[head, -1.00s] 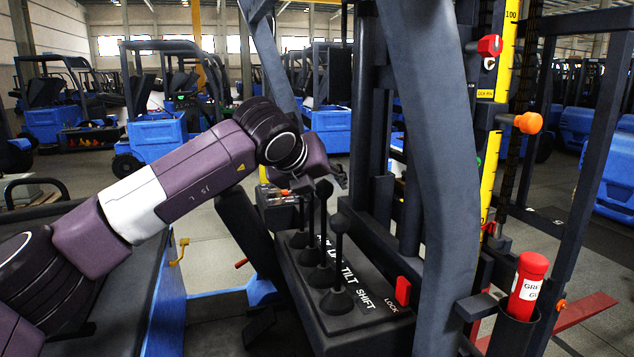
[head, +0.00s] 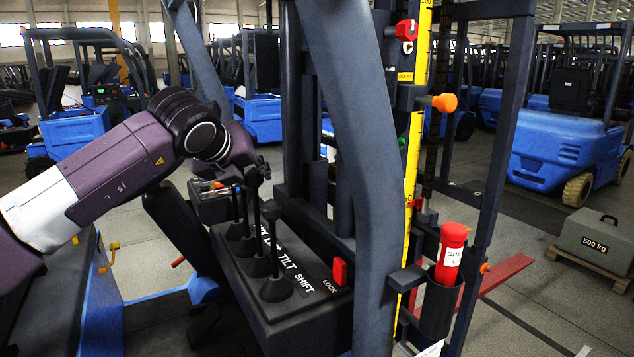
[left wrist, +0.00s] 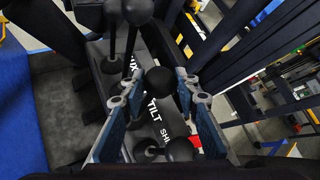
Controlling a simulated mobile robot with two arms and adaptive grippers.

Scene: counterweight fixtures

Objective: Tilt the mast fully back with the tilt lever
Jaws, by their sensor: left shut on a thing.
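The tilt lever (head: 255,225) is a black rod with a round knob, second from the near end of a lever row on a dark console. My left gripper (head: 257,173) is at its top and partly hides the knob. In the left wrist view, the blue-padded fingers (left wrist: 158,94) are shut on a black knob (left wrist: 160,79) above the TILT print. The lever looks nearly upright. The SHIFT lever (head: 271,245) stands free in front of it. The dark mast (head: 497,130) rises at the right and looks close to vertical. My right gripper is not in view.
A red LOCK switch (head: 339,271) is on the console. A thick grey post (head: 350,120) stands between console and mast. A red cylinder (head: 451,250) sits in a holder. A 500 kg weight (head: 595,240) rests on a pallet at the right. Several blue forklifts stand behind.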

